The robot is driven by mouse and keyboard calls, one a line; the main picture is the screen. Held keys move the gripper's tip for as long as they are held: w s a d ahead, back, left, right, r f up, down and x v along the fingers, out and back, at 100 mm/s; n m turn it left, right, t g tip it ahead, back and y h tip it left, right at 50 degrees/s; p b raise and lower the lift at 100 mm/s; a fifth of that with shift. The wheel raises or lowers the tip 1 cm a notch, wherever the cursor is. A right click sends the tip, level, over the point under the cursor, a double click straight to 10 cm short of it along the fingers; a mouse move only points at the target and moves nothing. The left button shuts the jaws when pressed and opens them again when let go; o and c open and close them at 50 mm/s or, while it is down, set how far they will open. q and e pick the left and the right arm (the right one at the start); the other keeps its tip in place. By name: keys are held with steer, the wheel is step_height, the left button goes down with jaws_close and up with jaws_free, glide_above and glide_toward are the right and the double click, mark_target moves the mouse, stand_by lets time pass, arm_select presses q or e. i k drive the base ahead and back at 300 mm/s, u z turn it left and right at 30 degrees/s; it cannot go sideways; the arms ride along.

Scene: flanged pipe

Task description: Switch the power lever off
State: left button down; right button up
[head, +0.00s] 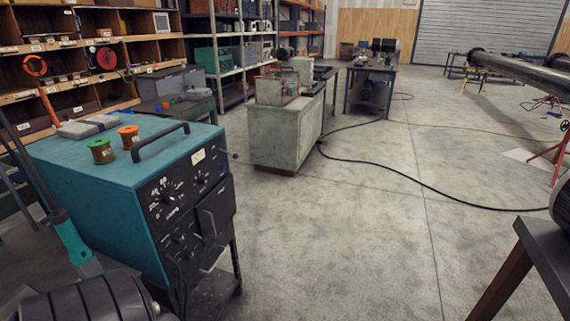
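The teal power unit (95,185) stands at the left on dark legs. Its black front panel (175,235) faces right and carries several knobs, dials and white markings. A thin dark rod with a small knob (234,155) sticks out past the panel's upper right edge; I cannot tell whether it is the power lever or which position it is in. A black handle (160,140) runs along the unit's top. Neither of my grippers shows in the head view.
An orange spool (128,136) and a green spool (101,152) sit on the unit. A grey-green cabinet (285,135) stands behind it. A black cable (400,178) crosses the floor. A dark bench (545,240) is at right. The middle floor is open.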

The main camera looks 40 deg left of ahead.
mark_target(235, 156)
steer(key=z, duration=0.1)
steer(key=i, duration=1.15)
steer(key=u, duration=0.65)
